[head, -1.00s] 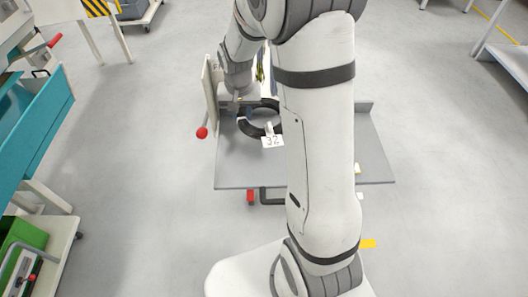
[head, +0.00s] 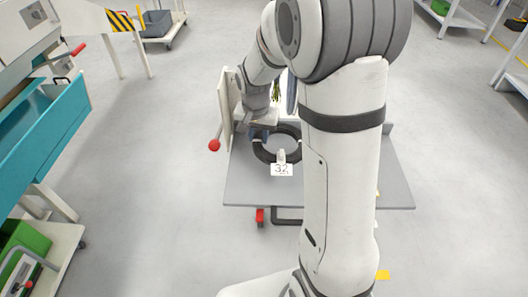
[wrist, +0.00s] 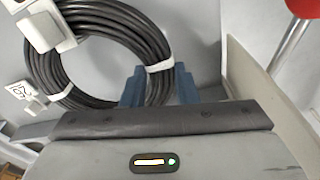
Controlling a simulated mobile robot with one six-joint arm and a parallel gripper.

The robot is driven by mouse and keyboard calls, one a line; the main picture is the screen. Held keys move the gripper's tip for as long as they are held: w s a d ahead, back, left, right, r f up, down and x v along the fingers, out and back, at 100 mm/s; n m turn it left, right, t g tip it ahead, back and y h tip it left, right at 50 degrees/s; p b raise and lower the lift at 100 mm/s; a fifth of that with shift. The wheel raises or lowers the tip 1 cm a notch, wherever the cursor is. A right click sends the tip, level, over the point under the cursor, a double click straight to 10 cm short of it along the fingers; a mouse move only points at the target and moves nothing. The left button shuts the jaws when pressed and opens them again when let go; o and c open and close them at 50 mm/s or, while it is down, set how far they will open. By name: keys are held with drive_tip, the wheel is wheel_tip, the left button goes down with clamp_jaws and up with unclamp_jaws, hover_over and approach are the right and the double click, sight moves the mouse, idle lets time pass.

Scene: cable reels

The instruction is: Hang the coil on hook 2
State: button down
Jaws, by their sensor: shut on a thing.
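The coil (head: 296,134) is a black ring of cable with a white tag (head: 281,170) that reads 32, over the grey cart top in the head view. I cannot tell whether it touches the surface. My gripper (head: 258,134) is at the coil's left side. In the wrist view my gripper (wrist: 159,74) has its two blue fingers on either side of the coil's strands (wrist: 115,27), closed on its near right part. White ties and a tag show on the coil there. No hook can be made out in either view.
The grey cart (head: 300,192) has an upright pale panel (head: 226,105) on its left, with a red ball knob (head: 214,145) beside it. A teal drawer unit (head: 40,125) stands at the left. Open grey floor surrounds the cart.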

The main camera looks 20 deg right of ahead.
drive_tip(key=shift+f, duration=2.9)
drive_tip(key=shift+f, duration=0.15)
drive_tip(key=c, duration=1.1)
unclamp_jaws()
